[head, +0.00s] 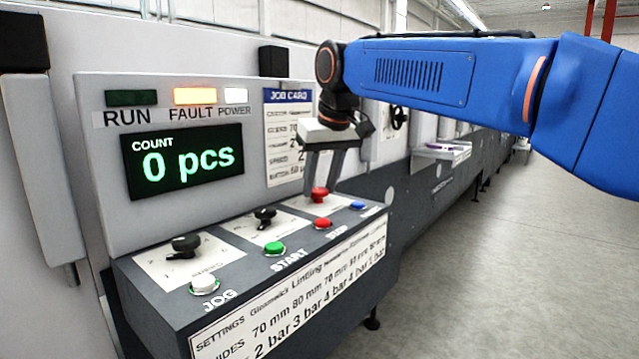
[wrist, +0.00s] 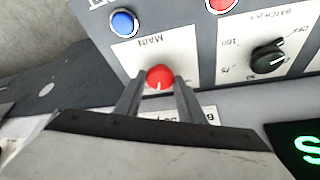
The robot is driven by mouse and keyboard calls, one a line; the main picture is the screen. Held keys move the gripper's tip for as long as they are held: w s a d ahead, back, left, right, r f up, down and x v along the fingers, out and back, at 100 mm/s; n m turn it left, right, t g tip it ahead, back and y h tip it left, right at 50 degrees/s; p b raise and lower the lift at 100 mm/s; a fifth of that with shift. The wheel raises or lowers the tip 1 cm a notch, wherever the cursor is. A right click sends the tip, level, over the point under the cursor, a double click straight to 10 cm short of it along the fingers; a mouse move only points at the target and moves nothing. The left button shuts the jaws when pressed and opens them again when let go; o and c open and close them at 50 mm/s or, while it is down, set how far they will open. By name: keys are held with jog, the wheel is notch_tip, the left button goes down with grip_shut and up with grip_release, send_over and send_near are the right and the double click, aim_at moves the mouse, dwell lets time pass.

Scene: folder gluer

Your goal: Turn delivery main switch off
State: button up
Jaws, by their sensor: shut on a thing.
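The red main switch knob (head: 319,194) sits on a white plate at the far right of the sloped control panel. In the wrist view the red knob (wrist: 160,77) stands on the plate marked MAIN (wrist: 150,50), with a small white mark on its near side. My gripper (head: 326,190) points down at it from above. In the wrist view the two fingers of my gripper (wrist: 158,84) are on either side of the knob, shut on it. Parts of the knob's sides are hidden by the fingers.
A blue button (head: 357,205) and a red button (head: 323,223) sit close by. A green START button (head: 275,248), a white JOG button (head: 204,285) and two black knobs (head: 265,217) are further left. The FAULT lamp (head: 195,96) is orange, the POWER lamp (head: 236,95) white. The display (head: 183,161) reads 0 pcs.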

jog(key=n, duration=0.2)
jog(key=n+y, duration=0.1)
jog(key=shift+w+d+n+g, duration=0.15)
jog(key=shift+d+n+g, duration=0.05)
jog(key=shift+n+g, duration=0.2)
jog(key=n+g+y, duration=0.1)
jog(key=n, duration=0.2)
jog(key=shift+w+n, duration=0.15)
jog(key=shift+n, duration=0.15)
jog(key=n+g, duration=0.1)
jog(key=n, duration=0.3)
jog(key=n+g, duration=0.1)
jog(key=n, duration=0.1)
jog(key=shift+w+d+g, duration=0.1)
jog(key=shift+w+g, duration=0.15)
jog(key=shift+g, duration=0.05)
jog(key=shift+n, duration=0.3)
jog(key=o, duration=1)
